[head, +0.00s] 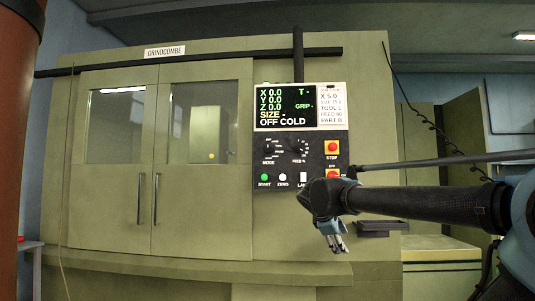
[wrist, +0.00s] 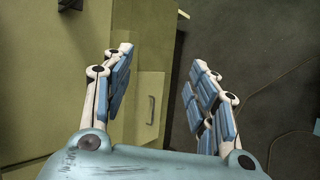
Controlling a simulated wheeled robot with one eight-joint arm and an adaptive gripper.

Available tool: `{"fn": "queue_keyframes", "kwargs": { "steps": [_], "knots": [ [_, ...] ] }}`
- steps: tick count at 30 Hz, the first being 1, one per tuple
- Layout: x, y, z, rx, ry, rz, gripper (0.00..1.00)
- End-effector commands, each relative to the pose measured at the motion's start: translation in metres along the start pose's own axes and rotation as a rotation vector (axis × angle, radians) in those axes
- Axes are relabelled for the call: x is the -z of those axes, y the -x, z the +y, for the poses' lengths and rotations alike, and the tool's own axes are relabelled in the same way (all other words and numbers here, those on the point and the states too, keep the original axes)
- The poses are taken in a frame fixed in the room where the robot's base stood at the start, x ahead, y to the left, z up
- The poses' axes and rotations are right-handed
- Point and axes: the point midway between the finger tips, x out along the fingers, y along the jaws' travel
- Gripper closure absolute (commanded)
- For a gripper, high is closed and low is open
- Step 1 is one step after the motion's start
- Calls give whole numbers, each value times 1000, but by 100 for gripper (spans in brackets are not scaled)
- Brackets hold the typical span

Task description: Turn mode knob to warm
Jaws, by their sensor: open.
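The mode knob (head: 268,146) is a dark round knob on the black control panel (head: 263,170), at the left of the panel's middle row, above the label MODE. Its pointer setting is too small to read. The screen (head: 285,107) above it reads OFF COLD. My gripper (head: 338,246) hangs below and to the right of the knob, pointing down, in front of the machine and apart from the panel. In the wrist view my gripper (wrist: 160,85) is open with nothing between its fingers. The knob is not in the wrist view.
The feed knob (head: 299,148) sits just right of the mode knob. A small dark shelf (head: 380,229) juts out at the right. Closed doors (head: 205,200) fill the left.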

Motion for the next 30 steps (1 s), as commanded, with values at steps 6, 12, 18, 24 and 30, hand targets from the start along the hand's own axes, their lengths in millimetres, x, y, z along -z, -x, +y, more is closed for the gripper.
{"fn": "queue_keyframes", "kwargs": {
  "steps": [6, 12, 18, 24, 30],
  "knots": [
    [83, 84, 149, -334, 507, -12, 47],
    [166, 181, 246, -635, 910, -88, 47],
    [221, 252, 290, -829, 1143, -172, 47],
    [238, 271, 303, -887, 1211, -206, 47],
    [244, 255, 320, -885, 1210, -208, 47]
  ]
}}
